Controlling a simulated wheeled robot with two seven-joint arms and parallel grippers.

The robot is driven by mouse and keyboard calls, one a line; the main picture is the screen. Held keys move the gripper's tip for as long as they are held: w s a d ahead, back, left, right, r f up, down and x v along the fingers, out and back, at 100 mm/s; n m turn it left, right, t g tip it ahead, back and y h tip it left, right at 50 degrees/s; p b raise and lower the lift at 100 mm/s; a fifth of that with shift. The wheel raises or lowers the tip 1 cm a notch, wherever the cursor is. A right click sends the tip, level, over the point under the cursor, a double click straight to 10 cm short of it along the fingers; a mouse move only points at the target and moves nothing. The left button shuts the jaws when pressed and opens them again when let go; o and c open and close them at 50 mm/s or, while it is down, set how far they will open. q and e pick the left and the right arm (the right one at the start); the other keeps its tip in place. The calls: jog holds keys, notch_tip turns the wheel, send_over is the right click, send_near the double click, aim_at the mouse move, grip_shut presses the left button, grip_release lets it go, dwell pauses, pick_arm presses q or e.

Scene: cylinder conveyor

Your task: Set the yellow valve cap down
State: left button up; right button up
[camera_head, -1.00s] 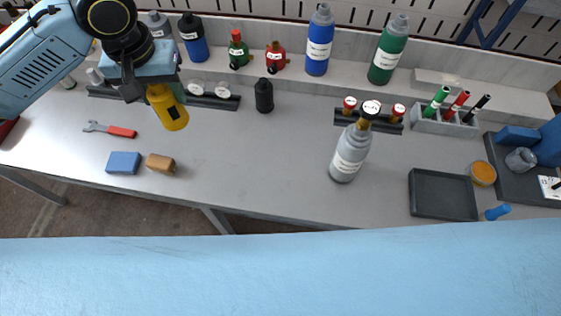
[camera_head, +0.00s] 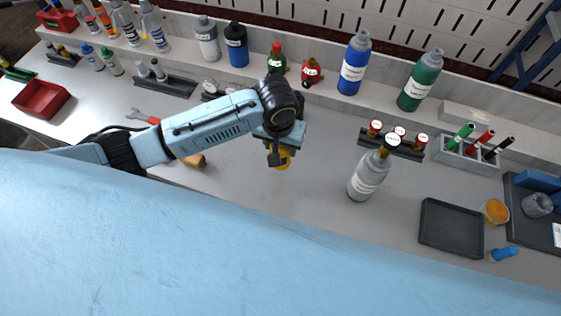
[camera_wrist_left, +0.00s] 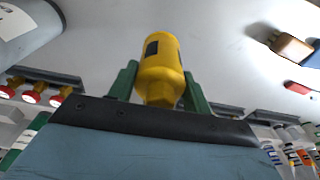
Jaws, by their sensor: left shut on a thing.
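My left gripper (camera_head: 277,150) is shut on the yellow valve cap (camera_head: 284,158). The cap is mostly hidden behind the gripper in the head view. In the left wrist view the cap (camera_wrist_left: 160,65) is a yellow rounded cylinder with a dark square patch, held between the two green fingers (camera_wrist_left: 158,88). The head view shows the gripper over the middle of the grey table (camera_head: 290,205), left of a grey bottle. I cannot tell how high the cap is above the table. My right gripper is not in view.
The grey bottle (camera_head: 365,180) stands right of the gripper, by a rack of red-topped valves (camera_head: 364,139). A dark tray (camera_head: 452,229) lies farther right. A brown block (camera_head: 195,161) is partly hidden by my arm. The table between gripper and bottle is clear.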

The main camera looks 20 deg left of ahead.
pick_arm(q)
jog(key=shift+f+b, duration=0.45)
jog(key=shift+f, duration=2.95)
jog(key=shift+f, duration=0.15)
jog(key=o, duration=1.4)
jog(key=r, duration=0.4)
jog(key=s+r+p, duration=0.1)
jog(key=r, duration=0.3)
jog(key=r+p, duration=0.1)
jog(key=r, duration=0.3)
jog(key=shift+s+r, duration=0.15)
jog(key=shift+s, duration=0.05)
